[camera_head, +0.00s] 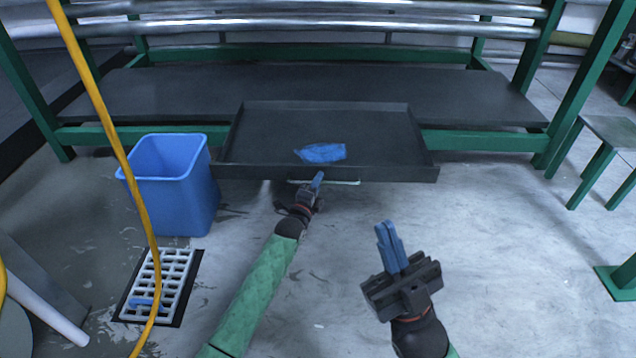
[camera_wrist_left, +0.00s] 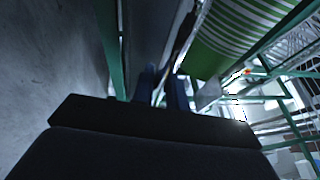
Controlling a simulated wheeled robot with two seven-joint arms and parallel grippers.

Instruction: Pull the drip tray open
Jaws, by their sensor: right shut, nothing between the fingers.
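The drip tray (camera_head: 268,120) is a dark, shallow, rimmed tray under the metal rack. It stands out well in front of the green frame rail, with a blue piece of material lying in it. A thin pale handle (camera_head: 345,183) runs below its front edge. My left gripper (camera_head: 318,179) is at this handle, its blue fingers around it and seemingly closed on it. The wrist view shows the left fingers (camera_wrist_left: 166,90) close together, with the contact partly dark. My right gripper (camera_head: 388,238) is shut and empty, in front of the tray to the right.
A blue bin (camera_head: 180,205) stands just left of the tray, near its corner. A yellow hose (camera_head: 110,130) hangs at the left, over a floor drain grate (camera_head: 165,280). A green-legged stool (camera_head: 600,150) is at the right. The floor before the tray is otherwise clear.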

